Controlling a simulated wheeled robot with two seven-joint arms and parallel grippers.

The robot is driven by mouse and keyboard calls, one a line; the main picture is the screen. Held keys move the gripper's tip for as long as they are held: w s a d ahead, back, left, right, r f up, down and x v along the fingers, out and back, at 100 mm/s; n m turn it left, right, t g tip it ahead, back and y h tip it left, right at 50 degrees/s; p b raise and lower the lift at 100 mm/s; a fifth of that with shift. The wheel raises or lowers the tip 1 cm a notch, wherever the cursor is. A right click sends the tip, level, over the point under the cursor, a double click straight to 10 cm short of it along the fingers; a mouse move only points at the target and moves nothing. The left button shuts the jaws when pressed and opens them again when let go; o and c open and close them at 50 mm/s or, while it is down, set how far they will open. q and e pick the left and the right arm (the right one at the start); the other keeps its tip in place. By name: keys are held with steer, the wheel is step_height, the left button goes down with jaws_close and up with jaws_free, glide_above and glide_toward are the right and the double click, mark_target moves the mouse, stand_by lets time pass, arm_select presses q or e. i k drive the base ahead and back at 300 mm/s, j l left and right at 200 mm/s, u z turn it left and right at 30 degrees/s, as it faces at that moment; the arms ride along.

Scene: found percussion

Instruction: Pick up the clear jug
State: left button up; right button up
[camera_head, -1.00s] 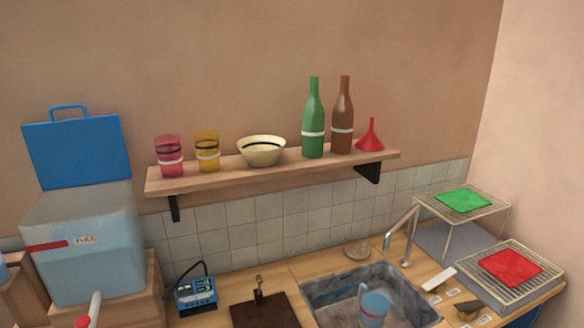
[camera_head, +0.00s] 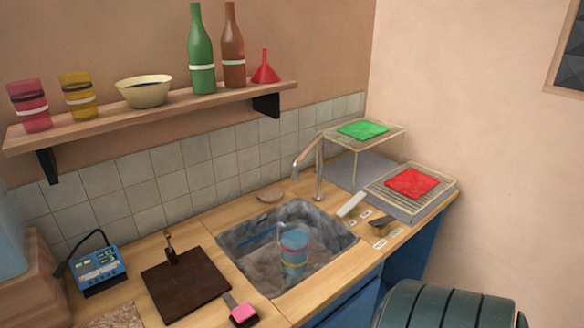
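The clear jug (camera_head: 293,252) stands upright in the sink (camera_head: 344,238). Neither of my grippers shows in the view, so nothing is seen near the jug.
A faucet (camera_head: 319,168) rises behind the sink. To its right are racks with a green cloth (camera_head: 363,130) and a red cloth (camera_head: 412,182). A dark board (camera_head: 186,287) and a blue meter (camera_head: 97,268) lie left. A dark green ribbed drum (camera_head: 445,308) stands front right.

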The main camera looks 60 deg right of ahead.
mark_target(293, 237)
steer(key=z, duration=1.75)
